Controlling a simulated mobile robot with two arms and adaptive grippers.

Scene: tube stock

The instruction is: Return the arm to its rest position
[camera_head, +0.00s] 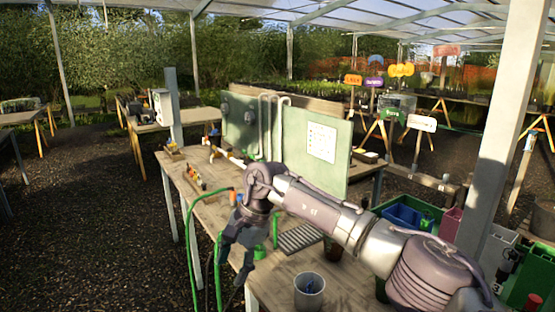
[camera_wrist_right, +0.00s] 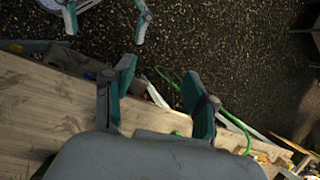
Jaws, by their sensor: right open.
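My right gripper (camera_head: 235,258) hangs fingers-down at the near left edge of the wooden workbench (camera_head: 340,285) in the head view. Its arm comes in from the lower right across the bench. In the right wrist view the gripper (camera_wrist_right: 158,75) has its two teal-padded fingers apart with nothing between them. Dark gravel and part of the bench edge lie beyond them. A second pair of teal-tipped fingers, apparently my left gripper (camera_wrist_right: 107,22), shows spread apart at the top left of the wrist view. The left arm does not show in the head view.
A green hose (camera_head: 190,240) runs along the bench's left edge near my right gripper. A grey cup (camera_head: 309,290) stands close to the arm. A green panel (camera_head: 318,150) rises at the back. A blue crate (camera_head: 402,215) sits right. The gravel aisle (camera_head: 90,220) is open.

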